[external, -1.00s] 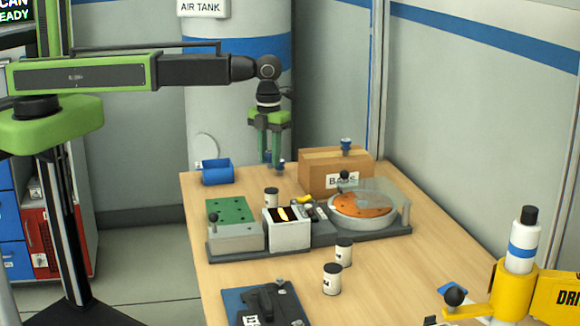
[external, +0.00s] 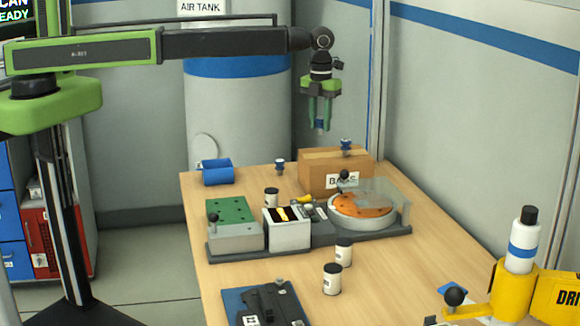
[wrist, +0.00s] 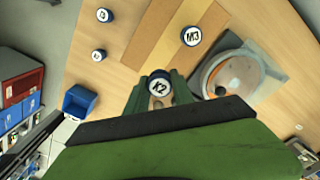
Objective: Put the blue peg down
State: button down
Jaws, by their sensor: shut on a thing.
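My gripper (external: 320,124) is shut on the blue peg (wrist: 159,85), marked K2, and holds it in the air above the back of the table. Only a small blue part of it shows between the fingers in the external view. Another blue peg, marked M3 (wrist: 191,36), stands on top of the cardboard box (external: 320,180); it also shows in the external view (external: 346,145). One more blue peg (external: 280,166) stands on the wooden table (external: 225,280) left of the box.
A blue bin (external: 217,172) stands at the table's back left corner. A grey fixture with a green block (external: 230,212) and an orange disc (external: 362,204) under a clear cover lies in front of the box. Two white canisters (external: 332,279) (external: 344,252) stand further forward.

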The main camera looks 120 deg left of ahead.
jog(key=a+f, duration=0.1)
jog(key=a+f+b, duration=0.1)
jog(key=a, duration=0.1)
jog(key=shift+s+a+f, duration=0.15)
jog(key=shift+a+f, duration=0.15)
jog(key=shift+f, duration=0.05)
jog(key=shift+s+a, duration=0.15)
jog(key=shift+a, duration=0.25)
notch_tip(320, 180, down, 4)
jog(key=b, duration=0.4)
jog(key=shift+f+b, duration=0.2)
jog(key=shift+b, duration=0.2)
jog(key=shift+d+r, duration=0.1)
jog(key=shift+r, duration=0.15)
jog(key=shift+f, duration=0.15)
jog(key=c, duration=1.5)
grip_release()
jog(key=shift+f, duration=0.1)
jog(key=shift+c, duration=0.2)
jog(key=o, duration=0.4)
jog(key=shift+o, duration=0.2)
jog(key=shift+r, duration=0.2)
